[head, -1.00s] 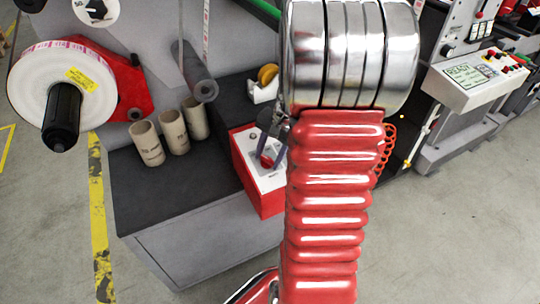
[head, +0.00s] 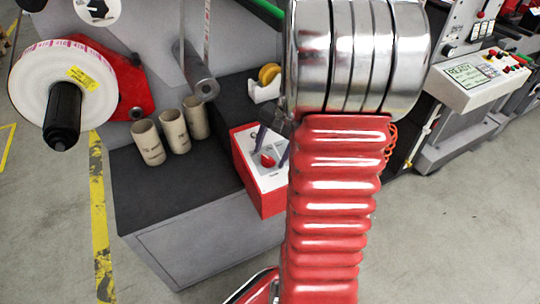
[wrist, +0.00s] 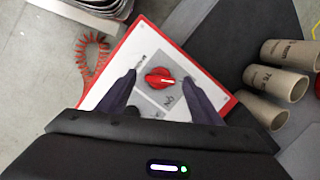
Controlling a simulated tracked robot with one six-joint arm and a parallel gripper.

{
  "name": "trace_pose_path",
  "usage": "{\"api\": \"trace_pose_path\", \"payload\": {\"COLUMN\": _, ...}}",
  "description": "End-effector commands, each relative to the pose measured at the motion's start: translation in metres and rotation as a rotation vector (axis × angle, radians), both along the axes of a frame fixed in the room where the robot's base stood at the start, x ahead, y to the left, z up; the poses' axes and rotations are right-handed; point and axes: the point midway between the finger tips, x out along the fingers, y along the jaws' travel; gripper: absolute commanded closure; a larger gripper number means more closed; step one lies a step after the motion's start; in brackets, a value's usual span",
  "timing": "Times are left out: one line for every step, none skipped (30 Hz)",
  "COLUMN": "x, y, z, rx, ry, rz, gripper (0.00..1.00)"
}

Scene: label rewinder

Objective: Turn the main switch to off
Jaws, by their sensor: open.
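The main switch is a red rotary knob (wrist: 160,78) on a grey plate, on the white top of a red box (wrist: 204,62). In the wrist view a white mark on the knob points roughly to the right. In the head view the knob (head: 267,160) shows on the red box (head: 264,200), which is partly hidden by my arm. My gripper (wrist: 152,84) is open, with one dark finger on each side of the knob. I cannot tell whether the fingers touch it or how far above it they are.
Several cardboard cores (head: 174,128) stand on the dark bench top (head: 190,175) left of the box. A tape dispenser (head: 265,84) stands behind it. A red coiled cord (wrist: 92,60) hangs beside the box. A label roll (head: 62,85) is at the far left.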

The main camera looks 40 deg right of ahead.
Motion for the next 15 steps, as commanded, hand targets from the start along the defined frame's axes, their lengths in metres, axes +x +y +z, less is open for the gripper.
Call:
{"api": "trace_pose_path", "payload": {"x": -0.002, "y": -0.002, "z": 0.009, "rx": -0.002, "ry": -0.003, "rz": -0.001, "gripper": 0.41}}
{"api": "trace_pose_path", "payload": {"x": -0.003, "y": -0.003, "z": 0.013, "rx": -0.002, "ry": -0.003, "rz": -0.001, "gripper": 0.41}}
{"api": "trace_pose_path", "payload": {"x": -0.009, "y": -0.008, "z": 0.01, "rx": 0.0, "ry": 0.001, "rz": -0.005, "gripper": 0.41}}
{"api": "trace_pose_path", "payload": {"x": -0.012, "y": -0.011, "z": 0.01, "rx": 0.0, "ry": 0.001, "rz": -0.006, "gripper": 0.41}}
{"api": "trace_pose_path", "payload": {"x": -0.016, "y": -0.014, "z": 0.01, "rx": 0.001, "ry": 0.001, "rz": -0.005, "gripper": 0.41}}
{"api": "trace_pose_path", "payload": {"x": -0.02, "y": -0.018, "z": 0.01, "rx": 0.001, "ry": 0.001, "rz": -0.006, "gripper": 0.41}}
{"api": "trace_pose_path", "payload": {"x": -0.023, "y": -0.021, "z": 0.01, "rx": 0.001, "ry": 0.001, "rz": -0.006, "gripper": 0.41}}
{"api": "trace_pose_path", "payload": {"x": -0.027, "y": -0.024, "z": 0.01, "rx": 0.001, "ry": 0.001, "rz": -0.005, "gripper": 0.41}}
{"api": "trace_pose_path", "payload": {"x": -0.031, "y": -0.028, "z": 0.01, "rx": 0.001, "ry": 0.001, "rz": -0.006, "gripper": 0.41}}
{"api": "trace_pose_path", "payload": {"x": -0.035, "y": -0.031, "z": 0.01, "rx": 0.001, "ry": 0.001, "rz": -0.005, "gripper": 0.41}}
{"api": "trace_pose_path", "payload": {"x": -0.038, "y": -0.034, "z": 0.01, "rx": 0.0, "ry": 0.0, "rz": -0.004, "gripper": 0.41}}
{"api": "trace_pose_path", "payload": {"x": -0.043, "y": -0.038, "z": 0.01, "rx": 0.0, "ry": 0.001, "rz": -0.005, "gripper": 0.41}}
{"api": "trace_pose_path", "payload": {"x": -0.046, "y": -0.041, "z": 0.01, "rx": 0.0, "ry": 0.001, "rz": -0.005, "gripper": 0.41}}
{"api": "trace_pose_path", "payload": {"x": -0.049, "y": -0.044, "z": 0.01, "rx": -0.001, "ry": 0.0, "rz": -0.004, "gripper": 0.41}}
{"api": "trace_pose_path", "payload": {"x": -0.054, "y": -0.049, "z": 0.01, "rx": -0.001, "ry": 0.0, "rz": -0.005, "gripper": 0.41}}
